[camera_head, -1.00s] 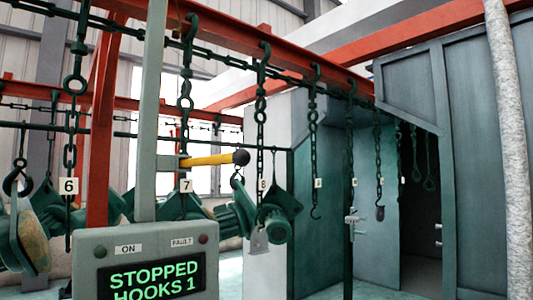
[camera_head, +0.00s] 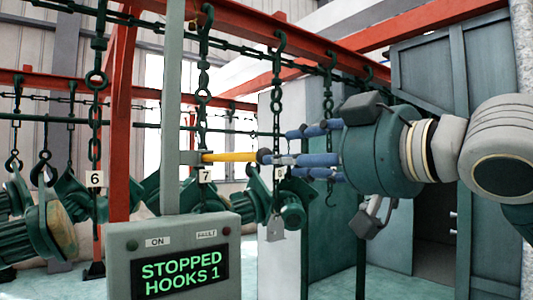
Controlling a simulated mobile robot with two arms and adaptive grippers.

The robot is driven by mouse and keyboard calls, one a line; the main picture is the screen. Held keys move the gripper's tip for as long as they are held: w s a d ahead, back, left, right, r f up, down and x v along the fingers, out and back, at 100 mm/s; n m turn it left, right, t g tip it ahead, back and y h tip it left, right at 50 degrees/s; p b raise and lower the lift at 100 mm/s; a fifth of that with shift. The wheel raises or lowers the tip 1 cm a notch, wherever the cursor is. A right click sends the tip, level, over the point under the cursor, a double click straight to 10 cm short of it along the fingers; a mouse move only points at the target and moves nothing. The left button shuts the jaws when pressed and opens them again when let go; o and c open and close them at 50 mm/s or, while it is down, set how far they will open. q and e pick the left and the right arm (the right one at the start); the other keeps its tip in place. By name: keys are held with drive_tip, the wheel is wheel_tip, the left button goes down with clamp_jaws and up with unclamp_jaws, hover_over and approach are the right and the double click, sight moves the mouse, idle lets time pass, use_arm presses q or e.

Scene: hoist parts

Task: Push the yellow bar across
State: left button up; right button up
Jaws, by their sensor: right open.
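The yellow bar (camera_head: 230,157) sticks out level to the right from a bracket on a grey upright post (camera_head: 156,90). A dark round knob (camera_head: 264,157) sits at its right end. My right gripper (camera_head: 287,148) comes in from the right with its blue fingers pointing left. It is open, its fingertips just right of the knob, one above and others at or below the knob's height. I cannot tell whether they touch the knob. My left gripper is not in view.
A grey control box (camera_head: 180,255) below the bar reads "STOPPED HOOKS 1". Chains with hooks hang from a red overhead rail (camera_head: 250,30), some behind the bar, with number tags. Green hoist parts (camera_head: 40,222) hang at left. A grey-green booth (camera_head: 430,75) stands at right.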

sight(261, 155)
drive_tip(key=p+x, duration=0.3)
drive_tip(key=x, duration=0.6)
drive_tip(key=shift+r, duration=0.1)
drive_tip(key=shift+w+a+p, duration=0.35)
drive_tip(key=shift+w+p, duration=0.1)
drive_tip(key=shift+w, duration=0.2)
clamp_jaws()
